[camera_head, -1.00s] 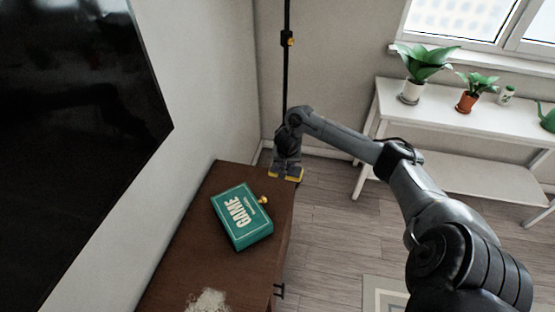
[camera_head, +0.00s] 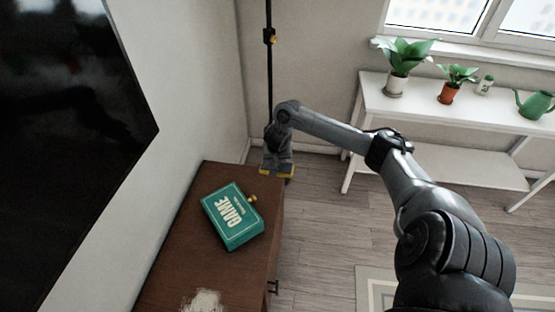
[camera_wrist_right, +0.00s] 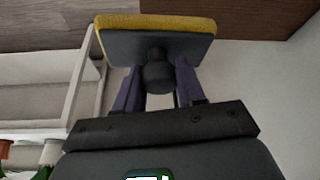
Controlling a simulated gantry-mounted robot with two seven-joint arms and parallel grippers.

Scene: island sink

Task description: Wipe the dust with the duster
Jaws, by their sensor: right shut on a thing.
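The duster's flat grey head with a yellow pad (camera_head: 276,172) shows at the far right corner of the brown cabinet (camera_head: 180,240). It also fills the top of the right wrist view (camera_wrist_right: 155,40). My right gripper (camera_head: 275,150) is shut on the duster, its fingers around the knob behind the head. I cannot tell whether the pad touches the cabinet top. A pale patch of dust (camera_head: 203,301) lies on the cabinet top at the bottom edge of the picture, partly cut off and well apart from the duster. My left gripper is not in view.
A black pole (camera_head: 269,80) rises above the gripper. A dark wall screen (camera_head: 70,130) hangs at left. A white shelf (camera_head: 440,110) with plants stands at right. Floor between is clear.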

